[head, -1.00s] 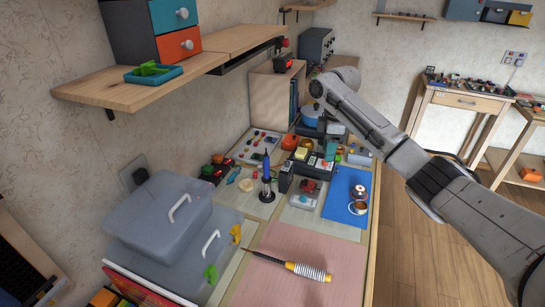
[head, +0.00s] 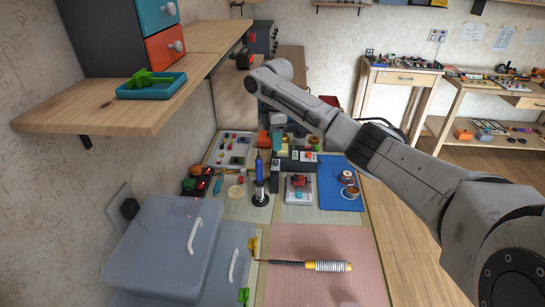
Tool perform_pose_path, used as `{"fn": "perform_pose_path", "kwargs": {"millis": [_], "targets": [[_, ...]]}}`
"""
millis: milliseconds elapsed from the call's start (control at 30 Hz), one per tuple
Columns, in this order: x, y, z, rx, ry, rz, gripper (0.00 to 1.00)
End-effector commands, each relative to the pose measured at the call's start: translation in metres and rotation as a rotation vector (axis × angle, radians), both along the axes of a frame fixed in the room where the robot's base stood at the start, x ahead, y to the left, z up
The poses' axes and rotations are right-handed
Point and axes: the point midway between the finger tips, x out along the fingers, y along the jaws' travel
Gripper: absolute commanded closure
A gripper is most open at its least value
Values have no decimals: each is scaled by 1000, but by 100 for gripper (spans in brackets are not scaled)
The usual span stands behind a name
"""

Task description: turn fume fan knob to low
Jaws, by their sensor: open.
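A small dark device with a red part (head: 243,60) sits by the shelf's far end, on or near the top of the wooden cabinet. It may be the fume fan control, but I cannot tell, and no knob setting is readable. A grey box (head: 263,38) stands farther back; its front is too small to read. My arm reaches in from the right, and its far end is beside the dark device, just right of it in the picture. My gripper's fingers are hidden behind the wrist, so contact cannot be seen.
The wooden shelf (head: 130,109) with drawers juts out at upper left. Below, the bench holds a soldering iron stand (head: 260,190), a blue mat (head: 338,183), a pink mat (head: 320,285) and a grey lidded bin (head: 165,240). Open floor lies to the right.

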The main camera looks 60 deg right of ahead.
Motion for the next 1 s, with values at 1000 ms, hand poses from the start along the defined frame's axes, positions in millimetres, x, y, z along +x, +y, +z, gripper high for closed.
{"fn": "perform_pose_path", "kwargs": {"millis": [1000], "targets": [[0, 0, -77, 1, 1, 0, 67]]}}
